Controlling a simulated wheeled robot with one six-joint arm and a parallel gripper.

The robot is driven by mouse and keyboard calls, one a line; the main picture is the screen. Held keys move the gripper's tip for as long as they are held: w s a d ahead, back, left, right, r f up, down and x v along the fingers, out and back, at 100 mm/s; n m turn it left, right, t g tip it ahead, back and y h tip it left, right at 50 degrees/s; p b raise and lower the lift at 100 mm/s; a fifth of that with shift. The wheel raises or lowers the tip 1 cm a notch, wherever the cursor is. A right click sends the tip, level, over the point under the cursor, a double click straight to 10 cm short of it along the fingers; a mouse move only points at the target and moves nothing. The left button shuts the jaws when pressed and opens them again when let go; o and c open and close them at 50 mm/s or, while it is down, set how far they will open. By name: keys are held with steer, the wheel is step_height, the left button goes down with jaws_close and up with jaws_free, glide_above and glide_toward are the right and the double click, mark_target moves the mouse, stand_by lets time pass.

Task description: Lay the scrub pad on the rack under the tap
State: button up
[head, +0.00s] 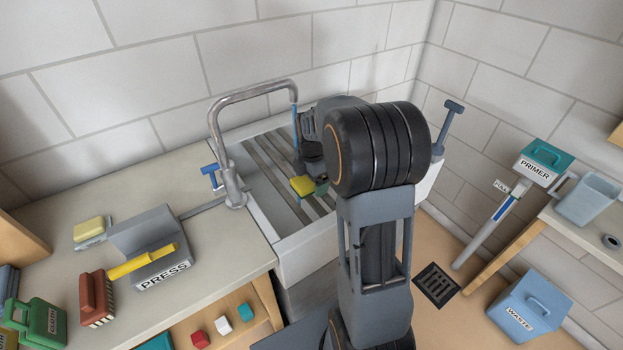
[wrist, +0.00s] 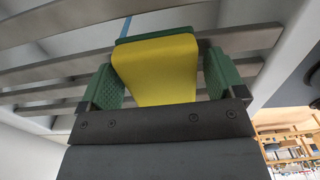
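The scrub pad (head: 302,186) is yellow with a green layer, and it also shows in the wrist view (wrist: 156,70). In the head view my gripper (head: 311,187) is over the sink, low and close to the slats, partly hidden by my arm. The rack (head: 277,172) is a set of grey slats across the white sink. The tap (head: 236,110) arches over it, with a blue stream below its spout. Whether the pad touches the slats I cannot tell.
On the counter left of the sink are a yellow sponge (head: 89,229), a grey PRESS box (head: 150,245), a red brush (head: 97,298) and a green case (head: 38,320). A PRIMER box (head: 542,163) and WASTE bin (head: 527,305) stand right. Bare counter lies beside the tap.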

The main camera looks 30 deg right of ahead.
steer(key=shift+o, duration=0.2)
step_height(320, 180, up, 12)
steer(key=p, duration=0.1)
steer(key=s+a+f+m+t, duration=0.1)
steer(key=s+a+m, duration=0.4)
steer(key=s+m, duration=0.3)
steer(key=s+a+f+m+t, duration=0.2)
steer(key=s+a+m, duration=0.3)
steer(key=s+m, duration=0.3)
steer(key=m, duration=0.3)
steer(key=shift+a+f, duration=0.25)
steer(key=shift+a, duration=0.05)
steer(key=shift+t, duration=0.3)
step_height(320, 180, up, 6)
steer(key=p, duration=0.5)
steer(key=shift+s, duration=0.15)
